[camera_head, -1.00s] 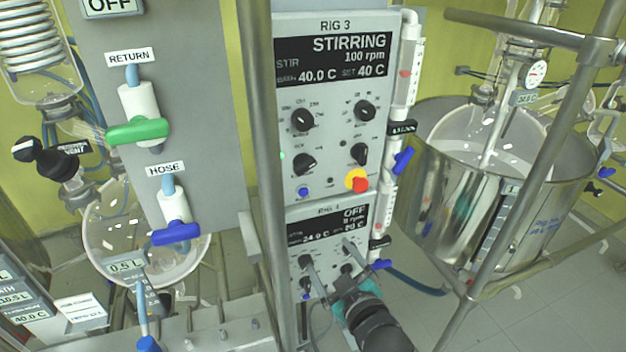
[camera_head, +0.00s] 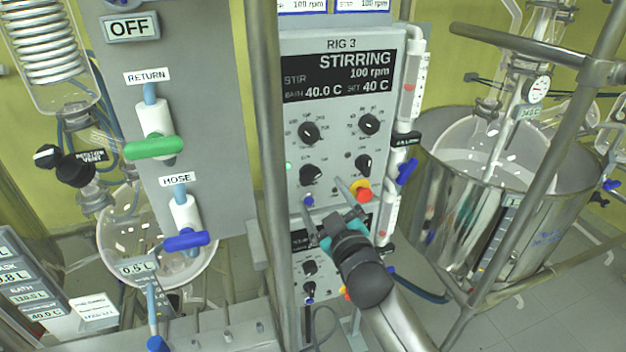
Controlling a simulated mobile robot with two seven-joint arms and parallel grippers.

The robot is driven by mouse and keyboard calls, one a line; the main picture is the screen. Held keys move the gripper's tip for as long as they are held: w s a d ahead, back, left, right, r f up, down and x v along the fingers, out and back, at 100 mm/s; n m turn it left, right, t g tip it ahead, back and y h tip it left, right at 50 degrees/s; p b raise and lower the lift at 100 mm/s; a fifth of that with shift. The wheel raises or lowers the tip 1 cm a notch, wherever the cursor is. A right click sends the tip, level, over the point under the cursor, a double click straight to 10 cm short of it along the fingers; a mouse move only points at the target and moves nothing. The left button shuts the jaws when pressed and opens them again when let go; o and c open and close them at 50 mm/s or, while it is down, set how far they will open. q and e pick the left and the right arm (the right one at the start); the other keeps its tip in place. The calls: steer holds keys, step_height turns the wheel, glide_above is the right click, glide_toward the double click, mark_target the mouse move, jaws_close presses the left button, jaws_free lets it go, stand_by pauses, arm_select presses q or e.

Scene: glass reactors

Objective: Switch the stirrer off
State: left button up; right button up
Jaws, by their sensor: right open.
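The RIG 3 control panel (camera_head: 341,44) stands in the middle of the head view. Its display (camera_head: 340,76) reads STIRRING, 100 rpm, bath 40.0 C, set 40 C. Below it are an upper left knob (camera_head: 308,132), upper right knob (camera_head: 369,125), lower left knob (camera_head: 311,174) and lower right knob (camera_head: 363,163). The knob labels are too small to read. My right gripper (camera_head: 324,193) is open and empty in front of the panel's lower edge, its fingertips below the lower knobs. Contact cannot be told. My left gripper is out of view.
A red-and-yellow button (camera_head: 361,190) sits close to the right finger, a blue button (camera_head: 308,201) by the left one. A second panel below is partly hidden by my gripper. A metal post (camera_head: 268,150) runs along the panel's left side; a steel vessel (camera_head: 470,220) stands right.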

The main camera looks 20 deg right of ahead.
mark_target(312, 180)
steer(key=shift+w+a, duration=0.15)
steer(key=shift+w, duration=3.1)
steer(key=shift+c, duration=0.2)
steer(key=c, duration=1.3)
